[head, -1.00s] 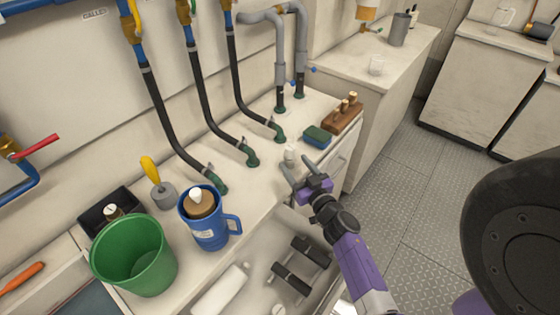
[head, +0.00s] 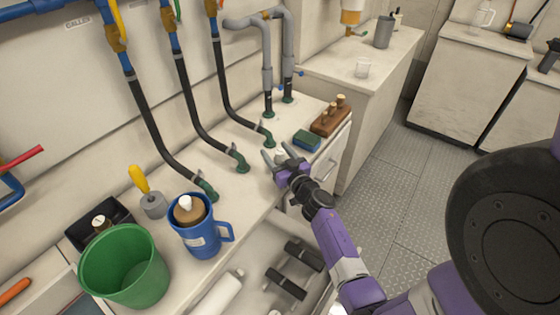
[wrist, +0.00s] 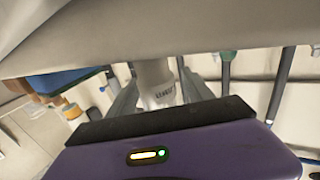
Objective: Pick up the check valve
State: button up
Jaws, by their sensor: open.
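The check valve appears to be the small white fitting (wrist: 157,85) with dark lettering, seen in the wrist view. It stands between the two grey fingers of my gripper (wrist: 160,92), which are open with a finger on either side. I cannot tell whether either finger touches it. In the head view my gripper (head: 279,152) is at the counter top's front edge, and the fitting is mostly hidden between the fingers.
A blue jug (head: 204,240) and green bucket (head: 124,270) stand at left. An open drawer (head: 250,290) is below.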

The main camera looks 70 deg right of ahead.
grip_shut()
jog(key=shift+r, duration=0.1)
notch_tip(320, 180, up, 20)
jog(key=p, duration=1.6)
